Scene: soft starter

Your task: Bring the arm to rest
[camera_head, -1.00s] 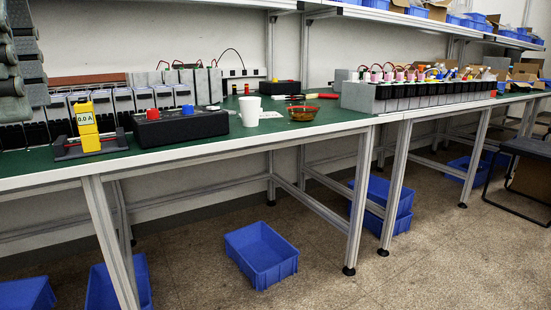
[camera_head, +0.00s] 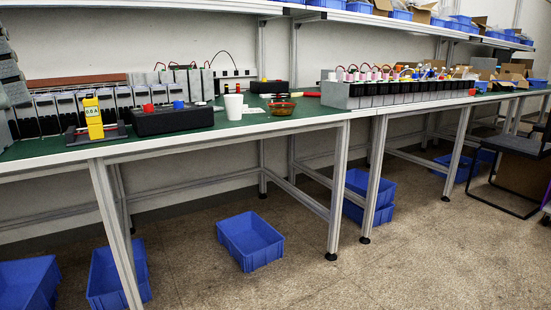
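Neither of my arms nor my grippers can be made out in the head view. On the green bench (camera_head: 56,149) a yellow meter (camera_head: 93,118) reading 0.0 A stands on a dark base at the left. Beside it is a black box (camera_head: 172,121) with one red and one blue knob on top.
A long row of grey and black units (camera_head: 395,92) stands on the bench to the right. Blue bins (camera_head: 250,240) lie on the floor under and before the bench. A dark chair (camera_head: 515,165) is at the right. The floor in front is open.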

